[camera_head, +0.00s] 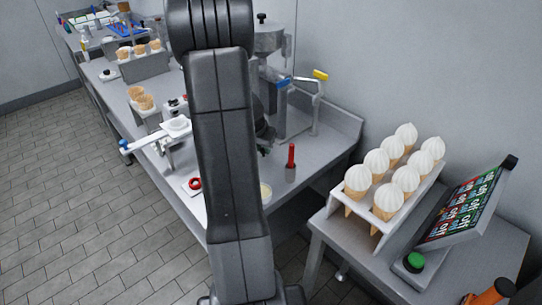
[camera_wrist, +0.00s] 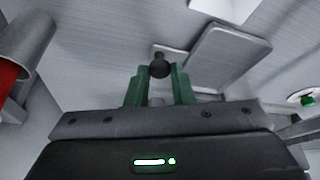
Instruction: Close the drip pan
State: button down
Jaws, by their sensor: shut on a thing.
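In the wrist view, the two green fingers of my gripper (camera_wrist: 159,86) are closed around a small dark round knob (camera_wrist: 159,66). A flat grey panel with a raised rim (camera_wrist: 235,58) lies just to the right of the knob. It may be the drip pan, but I cannot tell whether the knob belongs to it or how far it is open. In the head view, my arm hides most of the gripper, the knob and the front of the steel machine (camera_head: 278,95) on the counter.
A red-handled tool (camera_head: 291,160) stands on the steel counter (camera_head: 318,150) right of my arm. A rack of several ice-cream cones (camera_head: 385,185) and a tilted panel (camera_head: 465,205) stand on the near right table. A white arm-like fixture (camera_head: 155,138) juts out left. The tiled floor at left is clear.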

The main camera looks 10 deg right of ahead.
jog(key=w+a, duration=0.1)
jog(key=w, duration=0.1)
jog(key=w+a+b, duration=0.1)
jog(key=w+a, duration=0.2)
jog(key=w, duration=0.1)
jog(key=shift+w+a, duration=0.15)
jog(key=shift+w, duration=0.15)
jog(key=c, duration=1.3)
grip_release()
jog(key=shift+s, duration=0.1)
jog(key=b+v, duration=0.1)
jog(key=v, duration=1.2)
jog(key=shift+r, duration=0.4)
jog(key=shift+o, duration=0.2)
